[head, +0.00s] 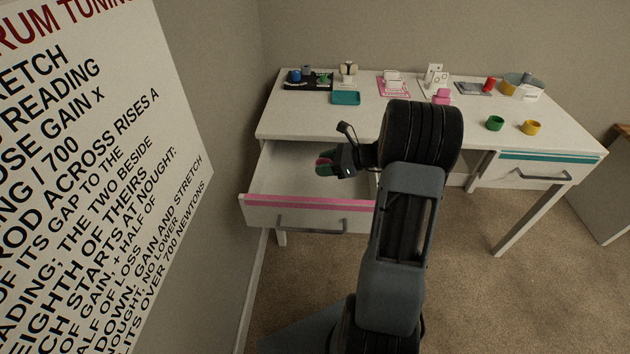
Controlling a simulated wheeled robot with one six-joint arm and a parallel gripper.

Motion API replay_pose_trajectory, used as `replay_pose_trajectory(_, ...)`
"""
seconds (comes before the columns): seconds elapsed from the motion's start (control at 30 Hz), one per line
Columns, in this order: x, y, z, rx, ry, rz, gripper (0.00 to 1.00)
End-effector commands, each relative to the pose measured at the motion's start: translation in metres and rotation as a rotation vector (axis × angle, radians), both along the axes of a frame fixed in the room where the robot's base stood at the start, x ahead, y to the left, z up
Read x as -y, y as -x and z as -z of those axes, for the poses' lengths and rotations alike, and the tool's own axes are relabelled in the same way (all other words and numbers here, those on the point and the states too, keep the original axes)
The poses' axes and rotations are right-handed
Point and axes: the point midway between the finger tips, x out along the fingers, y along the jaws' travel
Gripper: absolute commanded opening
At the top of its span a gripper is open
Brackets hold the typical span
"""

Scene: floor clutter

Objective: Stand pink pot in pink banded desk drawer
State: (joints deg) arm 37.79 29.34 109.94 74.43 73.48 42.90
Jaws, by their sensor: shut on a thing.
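The pink banded desk drawer (262,203) is pulled out at the left of the white desk. Its front has a pink stripe and a grey bar handle, and its visible inside is bare. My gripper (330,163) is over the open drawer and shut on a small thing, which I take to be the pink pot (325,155). My arm hides the drawer's right end.
The desk top (300,118) bears several small things, among them a teal tray (345,98), a pink block-like thing (442,97), a green cup (495,123) and a yellow cup (531,127). A teal banded drawer (540,172) is shut at right. A large sign (90,150) stands at left.

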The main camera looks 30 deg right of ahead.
Motion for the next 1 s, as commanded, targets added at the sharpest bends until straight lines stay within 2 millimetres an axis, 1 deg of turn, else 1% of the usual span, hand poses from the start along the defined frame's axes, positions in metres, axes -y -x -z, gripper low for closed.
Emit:
replay_pose_trajectory(0.03, -0.006, -0.004, 0.009, 0.0, -0.001, -0.003, 0.25)
replay_pose_trajectory(0.13, -0.012, -0.008, 0.018, -0.001, -0.001, -0.004, 0.25)
replay_pose_trajectory(0.37, -0.019, -0.013, 0.024, 0.002, 0.0, -0.005, 0.25)
replay_pose_trajectory(0.47, -0.022, -0.015, 0.03, 0.0, -0.001, -0.006, 0.25)
replay_pose_trajectory(0.53, -0.026, -0.018, 0.038, 0.0, -0.002, -0.006, 0.25)
replay_pose_trajectory(0.7, -0.024, -0.017, 0.062, -0.001, -0.001, -0.004, 0.25)
replay_pose_trajectory(0.77, -0.024, -0.017, 0.065, 0.0, 0.0, -0.004, 0.25)
replay_pose_trajectory(1.0, -0.024, -0.017, 0.063, 0.0, 0.0, -0.004, 0.25)
